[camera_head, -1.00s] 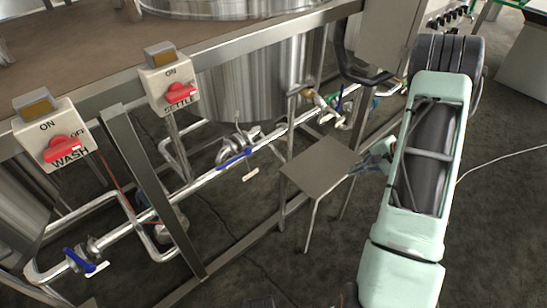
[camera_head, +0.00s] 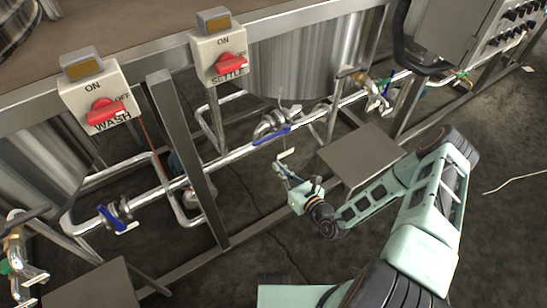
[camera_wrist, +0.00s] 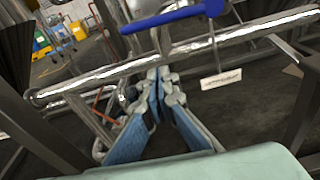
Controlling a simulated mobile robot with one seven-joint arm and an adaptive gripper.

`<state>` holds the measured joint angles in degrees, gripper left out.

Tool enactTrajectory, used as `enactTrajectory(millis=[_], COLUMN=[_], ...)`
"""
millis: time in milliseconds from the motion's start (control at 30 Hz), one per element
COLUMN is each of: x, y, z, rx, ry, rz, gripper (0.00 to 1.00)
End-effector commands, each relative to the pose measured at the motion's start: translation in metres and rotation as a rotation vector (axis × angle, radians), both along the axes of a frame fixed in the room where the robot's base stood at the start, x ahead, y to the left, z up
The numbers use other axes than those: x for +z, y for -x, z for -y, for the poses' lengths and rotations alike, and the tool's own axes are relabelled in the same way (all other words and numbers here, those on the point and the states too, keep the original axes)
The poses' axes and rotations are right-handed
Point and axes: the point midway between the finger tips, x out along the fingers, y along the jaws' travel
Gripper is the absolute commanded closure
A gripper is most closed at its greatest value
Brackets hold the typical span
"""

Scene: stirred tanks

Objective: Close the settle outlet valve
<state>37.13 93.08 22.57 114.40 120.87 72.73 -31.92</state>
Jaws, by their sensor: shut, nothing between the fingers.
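The blue lever of the settle outlet valve (camera_head: 271,136) sits on the steel pipe below the settle tank and lies roughly along the pipe. In the wrist view the blue lever (camera_wrist: 174,15) crosses the top, above and beyond the fingertips. A small white tag (camera_head: 286,153) hangs below the valve; it also shows in the wrist view (camera_wrist: 221,79). My gripper (camera_head: 281,171) is just below and in front of the lever, apart from it. In the wrist view my gripper (camera_wrist: 160,76) has its blue-padded fingers together and empty, pointing toward the pipe.
A small grey step (camera_head: 360,154) stands right of my gripper. A steel post (camera_head: 182,155) rises to the left. The red SETTLE switch (camera_head: 229,64) and red WASH switch (camera_head: 105,111) are on the frame above. Another blue-levered valve (camera_head: 116,218) is at lower left.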

Motion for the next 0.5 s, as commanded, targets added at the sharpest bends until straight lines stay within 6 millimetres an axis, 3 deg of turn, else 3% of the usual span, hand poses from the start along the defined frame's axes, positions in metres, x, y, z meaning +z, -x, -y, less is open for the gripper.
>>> enactTrajectory(millis=[433, 500], x=[-0.016, -0.002], y=[-0.075, -0.074], z=[-0.051, -0.048], rx=[0.004, 0.003], ry=[0.002, 0.003], rz=[0.005, 0.002], gripper=[1.00, 1.00])
